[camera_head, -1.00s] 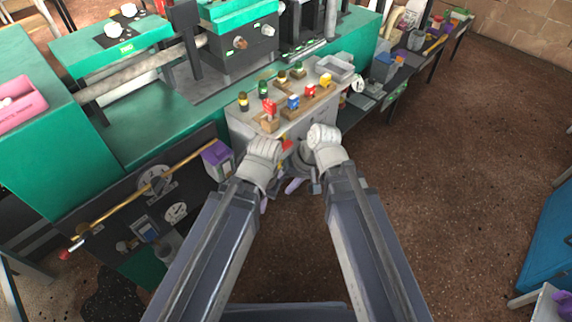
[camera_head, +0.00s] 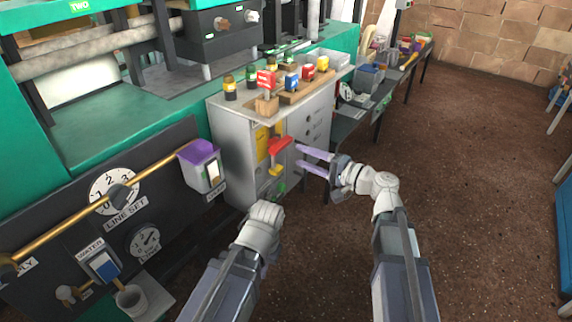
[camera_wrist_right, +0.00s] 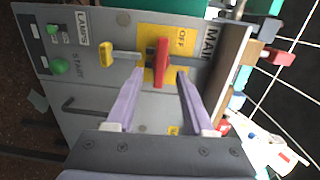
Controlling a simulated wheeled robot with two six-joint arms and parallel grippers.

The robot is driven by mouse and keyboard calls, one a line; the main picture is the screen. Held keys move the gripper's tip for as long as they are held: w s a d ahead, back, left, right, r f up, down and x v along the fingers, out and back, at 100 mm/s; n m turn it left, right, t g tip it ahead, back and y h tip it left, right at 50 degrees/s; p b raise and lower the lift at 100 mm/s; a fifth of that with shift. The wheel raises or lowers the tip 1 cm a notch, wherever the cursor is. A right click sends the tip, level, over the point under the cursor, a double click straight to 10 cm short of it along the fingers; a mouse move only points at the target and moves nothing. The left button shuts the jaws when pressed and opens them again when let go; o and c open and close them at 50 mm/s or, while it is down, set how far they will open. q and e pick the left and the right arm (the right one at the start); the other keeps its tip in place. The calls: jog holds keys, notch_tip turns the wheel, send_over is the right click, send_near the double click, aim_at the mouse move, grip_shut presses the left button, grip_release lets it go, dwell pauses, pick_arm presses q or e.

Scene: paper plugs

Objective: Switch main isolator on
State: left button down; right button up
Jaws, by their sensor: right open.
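The main isolator has a red handle (camera_head: 280,146) on a yellow plate (camera_head: 262,143), on the front of the grey cabinet (camera_head: 232,150). In the right wrist view the red handle (camera_wrist_right: 161,62) stands in front of the yellow plate (camera_wrist_right: 181,42), with "OFF" and part of "MAIN" readable. My right gripper (camera_head: 300,157) is open, its purple fingers pointing at the cabinet just right of the handle. In the right wrist view the handle appears between the fingertips (camera_wrist_right: 158,78); contact cannot be told. My left wrist is below the cabinet; its gripper fingers are hidden.
Red, blue and yellow items in a wooden rack (camera_head: 308,88) stand on the cabinet. A purple-topped box (camera_head: 199,165) is at left. The floor (camera_head: 480,160) at right is clear.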

aim_at(285, 147)
jog(key=shift+t, duration=0.3)
jog(key=shift+w+d+x, duration=0.1)
jog(key=shift+w+x, duration=0.05)
jog(key=shift+x, duration=1.75)
jog(key=shift+w+d+x, duration=0.15)
jog(key=shift+x, duration=1.7)
grip_shut()
